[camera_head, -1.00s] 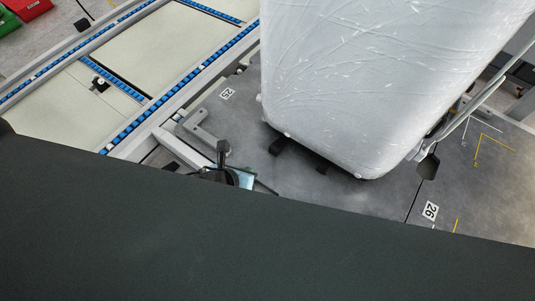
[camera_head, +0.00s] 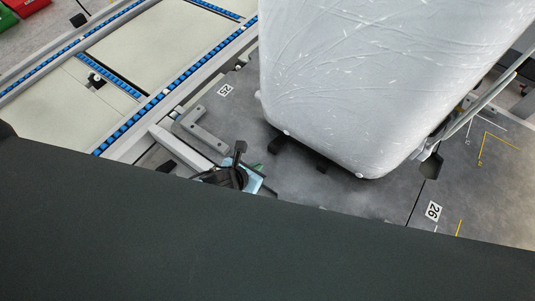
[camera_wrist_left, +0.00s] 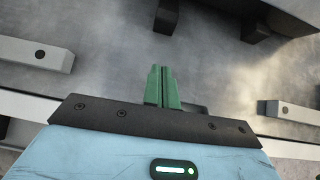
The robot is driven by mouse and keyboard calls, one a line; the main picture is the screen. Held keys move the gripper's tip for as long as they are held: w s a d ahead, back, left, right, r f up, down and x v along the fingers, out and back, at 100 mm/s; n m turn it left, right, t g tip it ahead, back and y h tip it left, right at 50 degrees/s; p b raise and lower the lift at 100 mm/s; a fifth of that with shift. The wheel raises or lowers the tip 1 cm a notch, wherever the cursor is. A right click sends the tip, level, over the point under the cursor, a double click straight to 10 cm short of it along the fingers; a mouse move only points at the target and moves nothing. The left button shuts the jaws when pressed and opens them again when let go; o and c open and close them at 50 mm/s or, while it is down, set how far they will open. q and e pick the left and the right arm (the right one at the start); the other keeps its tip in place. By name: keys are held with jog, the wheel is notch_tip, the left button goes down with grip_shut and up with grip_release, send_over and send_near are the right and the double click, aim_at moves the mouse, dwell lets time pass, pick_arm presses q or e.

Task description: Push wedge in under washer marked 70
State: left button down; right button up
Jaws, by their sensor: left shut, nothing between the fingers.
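A large white machine wrapped in clear film (camera_head: 375,75), likely the washer, stands on the grey floor in the head view. No 70 shows on its visible sides. Dark feet or blocks (camera_head: 278,144) stick out at its near lower edge. My left gripper (camera_wrist_left: 162,88) is shut and empty, with its green fingers together. In the head view it is small and partly hidden, just left of the machine's lower edge. My right gripper is out of view.
A roller conveyor with blue edges (camera_head: 125,120) runs along the left. A grey L-shaped bracket (camera_head: 197,132) is fixed to the floor beside the gripper. Floor plates marked 25 (camera_head: 225,90) and 26 (camera_head: 433,211) show. The floor at the right is mostly clear.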

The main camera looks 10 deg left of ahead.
aim_at(273, 148)
pick_arm(q)
jog(key=x, duration=0.3)
jog(key=shift+f+b, duration=0.2)
jog(key=shift+b, duration=0.1)
jog(key=shift+w+d+r, duration=0.15)
jog(key=shift+w+d, duration=0.05)
jog(key=shift+w, duration=0.4)
jog(key=shift+w+d+r, duration=0.15)
jog(key=shift+w+d, duration=0.1)
jog(key=shift+w, duration=0.3)
jog(key=shift+w+d, duration=0.2)
jog(key=shift+w, duration=0.35)
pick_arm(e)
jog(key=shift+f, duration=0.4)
pick_arm(q)
jog(key=shift+w, duration=0.1)
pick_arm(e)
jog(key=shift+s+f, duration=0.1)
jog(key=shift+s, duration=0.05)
pick_arm(q)
jog(key=shift+w+d, duration=0.15)
jog(key=shift+w, duration=0.15)
jog(key=shift+w+d, duration=0.2)
jog(key=shift+w, duration=0.5)
jog(key=shift+w+d, duration=0.25)
jog(key=shift+w, duration=0.4)
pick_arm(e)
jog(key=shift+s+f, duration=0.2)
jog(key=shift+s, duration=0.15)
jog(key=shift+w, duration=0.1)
